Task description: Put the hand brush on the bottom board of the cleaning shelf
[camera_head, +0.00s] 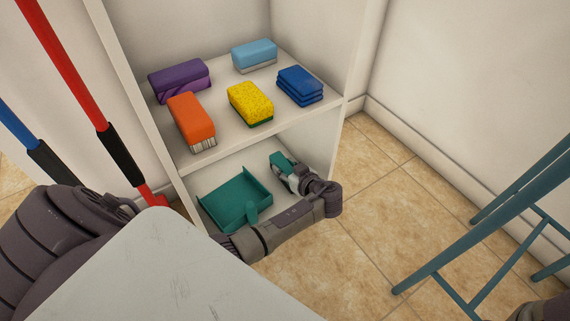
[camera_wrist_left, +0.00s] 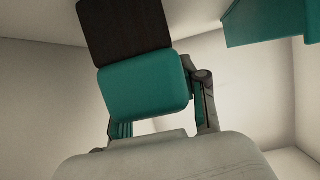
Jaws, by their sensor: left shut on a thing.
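The hand brush (camera_head: 281,161) is teal and sits in the lower compartment of the cleaning shelf, at the right. My left gripper (camera_head: 288,174) reaches in from the front and is shut on it. In the left wrist view the brush's teal block (camera_wrist_left: 145,82) is between the fingers, with dark bristles (camera_wrist_left: 125,30) beyond. Whether the brush touches the bottom board (camera_head: 203,183) cannot be told. The white cleaning shelf (camera_head: 345,103) has an upper board above the gripper.
A teal dustpan (camera_head: 235,197) lies on the bottom board left of the brush. Purple, orange, yellow and blue cleaning blocks (camera_head: 249,103) stand on the upper board. A teal metal frame (camera_head: 470,230) stands at the right. A red-handled tool (camera_head: 75,80) leans left of the shelf.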

